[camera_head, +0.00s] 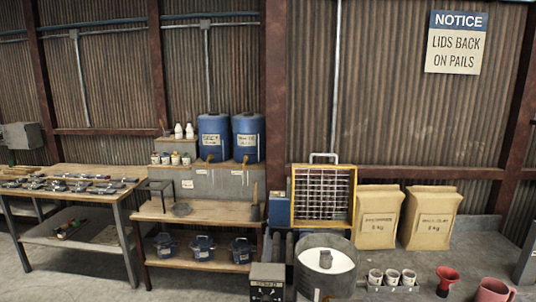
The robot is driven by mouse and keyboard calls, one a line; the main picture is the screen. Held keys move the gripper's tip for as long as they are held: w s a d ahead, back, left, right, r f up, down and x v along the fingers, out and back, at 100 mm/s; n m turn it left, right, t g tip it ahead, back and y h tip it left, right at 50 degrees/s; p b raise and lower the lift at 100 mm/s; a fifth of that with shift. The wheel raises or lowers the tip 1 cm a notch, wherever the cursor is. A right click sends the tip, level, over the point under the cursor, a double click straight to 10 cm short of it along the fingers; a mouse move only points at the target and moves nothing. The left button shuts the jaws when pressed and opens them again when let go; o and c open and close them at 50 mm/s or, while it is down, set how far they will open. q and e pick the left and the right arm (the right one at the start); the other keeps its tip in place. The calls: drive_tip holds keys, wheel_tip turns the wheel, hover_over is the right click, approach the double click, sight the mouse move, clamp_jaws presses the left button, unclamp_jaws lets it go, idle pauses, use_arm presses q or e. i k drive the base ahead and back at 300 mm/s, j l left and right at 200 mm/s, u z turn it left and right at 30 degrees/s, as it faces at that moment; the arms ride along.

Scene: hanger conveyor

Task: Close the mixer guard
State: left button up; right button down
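The mixer guard (323,196) is a yellow square frame with a grid of metal bars. It stands upright, raised, behind the mixer bowl. A pale loop handle (324,157) sticks up at its top edge. The mixer bowl (312,284) is a round grey drum at the bottom centre, cut off by the lower edge. Its top is open, with a pale inside and a light grey part in the middle. Neither of my grippers shows in the head view.
A control box (267,279) stands left of the bowl. Two paper sacks (378,216) (431,217) stand right of the guard. Small cups (391,277), a red funnel (447,279) and a red jug (494,290) are at lower right. A workbench (205,212) with blue pails stands left.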

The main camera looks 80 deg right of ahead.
sight(350, 223)
drive_tip(key=i+z, duration=0.7)
drive_tip(key=i, duration=0.15)
drive_tip(key=i+j+z, duration=0.2)
drive_tip(key=i+z, duration=0.15)
drive_tip(key=i+l+z, duration=0.1)
drive_tip(key=i+z, duration=0.2)
drive_tip(key=z, duration=0.2)
drive_tip(key=i+z, duration=0.35)
drive_tip(key=z, duration=0.15)
drive_tip(key=i+j+z, duration=0.1)
drive_tip(key=i+z, duration=0.2)
drive_tip(key=z, duration=0.2)
